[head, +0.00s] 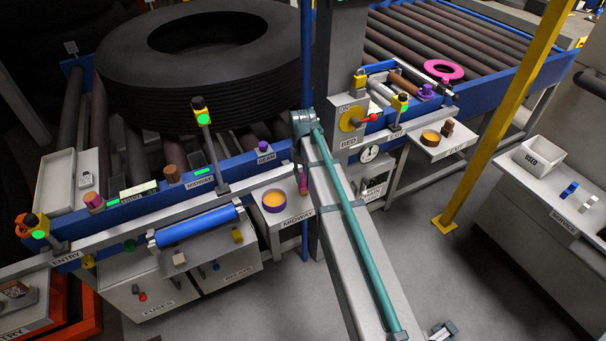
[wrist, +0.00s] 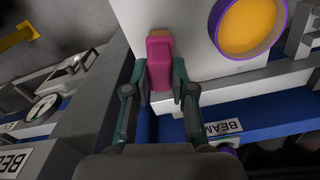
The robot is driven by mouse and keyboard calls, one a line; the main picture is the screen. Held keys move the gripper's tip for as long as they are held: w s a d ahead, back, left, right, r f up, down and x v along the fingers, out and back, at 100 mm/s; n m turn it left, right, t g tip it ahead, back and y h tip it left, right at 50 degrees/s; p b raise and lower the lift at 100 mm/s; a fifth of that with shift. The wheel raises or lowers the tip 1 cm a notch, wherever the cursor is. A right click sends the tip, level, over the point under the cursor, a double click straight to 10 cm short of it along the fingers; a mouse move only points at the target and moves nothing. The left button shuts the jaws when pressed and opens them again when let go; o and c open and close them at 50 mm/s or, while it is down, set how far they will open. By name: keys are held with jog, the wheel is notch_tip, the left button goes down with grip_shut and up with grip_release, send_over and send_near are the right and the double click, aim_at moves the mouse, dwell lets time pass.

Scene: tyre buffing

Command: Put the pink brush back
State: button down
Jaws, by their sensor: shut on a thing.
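The pink brush (wrist: 159,58) is between the two fingers of my gripper (wrist: 160,82) in the wrist view, and the fingers are shut on it. Its tan end points toward the top of that view. It lies over the edge of a pale shelf, and I cannot tell whether it touches it. In the head view a bit of the pink brush (head: 303,188) shows beside my arm, at the right end of the MIDWAY shelf (head: 290,211). My arm hides most of the gripper there.
A purple-rimmed bowl with orange contents (head: 274,200) stands on the MIDWAY shelf; it also shows in the wrist view (wrist: 247,25). A blue rail (head: 240,165) with a BEAM label runs behind. A large tyre (head: 200,60) lies on the rollers. A yellow post (head: 497,120) stands right.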

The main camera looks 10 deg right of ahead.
aim_at(303, 176)
jog(key=shift+f, duration=0.6)
jog(key=c, duration=1.3)
grip_release()
jog(key=o, duration=0.6)
jog(key=c, duration=0.4)
jog(key=shift+o, duration=0.2)
jog(key=shift+r, duration=0.1)
jog(key=shift+r+p, duration=1.45)
jog(key=shift+r, duration=1)
